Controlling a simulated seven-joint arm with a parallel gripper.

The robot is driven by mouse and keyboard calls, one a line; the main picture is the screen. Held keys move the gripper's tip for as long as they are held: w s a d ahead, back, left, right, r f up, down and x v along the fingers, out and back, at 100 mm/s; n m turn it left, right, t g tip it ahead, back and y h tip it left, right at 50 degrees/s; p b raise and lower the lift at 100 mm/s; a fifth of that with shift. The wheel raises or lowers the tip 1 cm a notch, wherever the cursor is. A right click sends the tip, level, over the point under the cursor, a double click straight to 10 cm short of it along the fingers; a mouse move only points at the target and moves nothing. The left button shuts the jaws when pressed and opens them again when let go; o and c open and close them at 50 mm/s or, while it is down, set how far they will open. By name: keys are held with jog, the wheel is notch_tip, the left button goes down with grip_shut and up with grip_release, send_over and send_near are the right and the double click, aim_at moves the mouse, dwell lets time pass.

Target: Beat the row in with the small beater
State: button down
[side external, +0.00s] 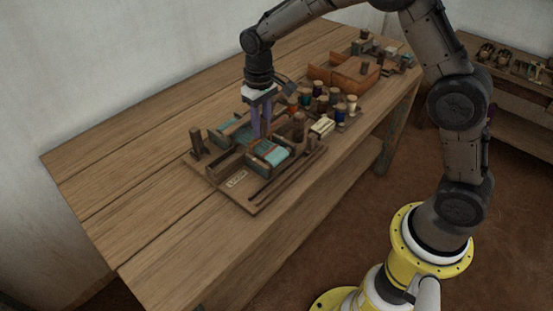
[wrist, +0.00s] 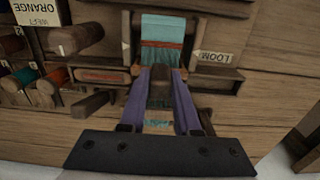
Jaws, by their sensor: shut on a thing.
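The small loom (side external: 229,183) stands on the wooden bench. Teal cloth (side external: 270,152) covers its near roller, and more teal shows at its far end. In the wrist view the teal cloth (wrist: 162,30) has a reddish-orange band across it, just beyond my fingertips. My gripper (side external: 261,136) points down over the middle of the loom. In the wrist view my gripper (wrist: 159,76) has its purple fingers on both sides of a dark wooden piece, apparently the small beater's handle (wrist: 158,88). The beater's lower edge and its contact with the row are hidden.
Several thread spools (side external: 322,101) and pegs stand close to the right of the loom. Orange-brown trays (side external: 345,76) sit farther back. A wooden post (side external: 196,141) rises at the loom's left corner. The bench's left part (side external: 120,165) is clear.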

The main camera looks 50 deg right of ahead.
jog(key=shift+s, duration=1.5)
jog(key=w, duration=0.7)
jog(key=shift+f, duration=0.25)
jog(key=c, duration=0.6)
grip_release()
jog(key=shift+w+r, duration=0.15)
jog(key=shift+r, duration=0.1)
notch_tip(320, 180, up, 7)
jog(key=shift+f, duration=0.2)
